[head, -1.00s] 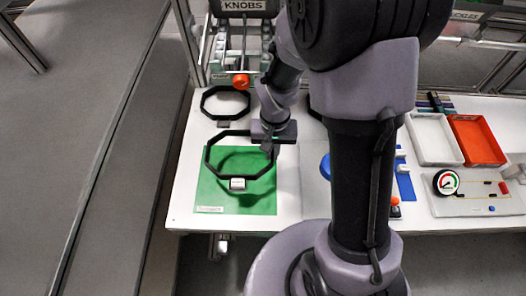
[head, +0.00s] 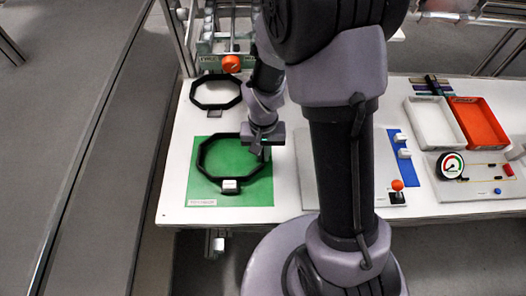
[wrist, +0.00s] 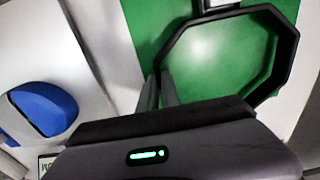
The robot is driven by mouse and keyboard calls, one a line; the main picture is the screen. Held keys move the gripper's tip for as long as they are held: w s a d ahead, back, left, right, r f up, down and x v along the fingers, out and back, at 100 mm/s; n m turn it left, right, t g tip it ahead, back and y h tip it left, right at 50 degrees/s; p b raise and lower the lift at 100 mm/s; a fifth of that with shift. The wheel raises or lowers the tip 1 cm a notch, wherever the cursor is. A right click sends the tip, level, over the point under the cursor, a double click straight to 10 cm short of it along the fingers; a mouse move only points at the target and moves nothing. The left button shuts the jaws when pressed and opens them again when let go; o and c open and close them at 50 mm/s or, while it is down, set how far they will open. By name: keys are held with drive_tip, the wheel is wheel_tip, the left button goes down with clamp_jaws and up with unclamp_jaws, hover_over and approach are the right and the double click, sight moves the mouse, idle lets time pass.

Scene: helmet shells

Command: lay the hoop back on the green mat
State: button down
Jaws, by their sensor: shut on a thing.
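The hoop is a black octagonal ring (head: 203,158) with a white tag at its front edge. It is level over the green mat (head: 258,197), resting on it or only just above; I cannot tell which. My gripper (head: 263,154) is shut on the hoop's right side. In the wrist view the fingers (wrist: 160,88) pinch the hoop's rim (wrist: 291,50) at its near left side, with green mat showing through the ring. The exact pinch point is partly hidden by my gripper body.
A second black octagonal ring (head: 194,98) lies on the white table behind the mat. An orange knob (head: 231,64) sits on the rack behind. A blue rounded thing (wrist: 45,108) is beside the mat. White (head: 435,125) and red (head: 478,122) trays stand at the right.

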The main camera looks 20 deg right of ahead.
drive_tip(key=shift+f+b, duration=0.5)
drive_tip(key=c, duration=1.5)
unclamp_jaws()
wheel_tip(320, 180, up, 16)
drive_tip(key=r+p, duration=0.1)
drive_tip(key=p, duration=0.6)
drive_tip(key=s+a+r+t+y+b, duration=0.1)
drive_tip(key=s+a+r+t, duration=0.1)
drive_tip(key=s+r, duration=0.4)
drive_tip(key=s+a+r+t+y+b, duration=0.1)
drive_tip(key=s+a+r+t, duration=0.1)
drive_tip(key=s+r, duration=0.4)
wheel_tip(320, 180, up, 2)
drive_tip(key=shift+s+r+m+t, duration=0.1)
drive_tip(key=shift+s+m+t, duration=0.3)
drive_tip(key=shift+t, duration=0.5)
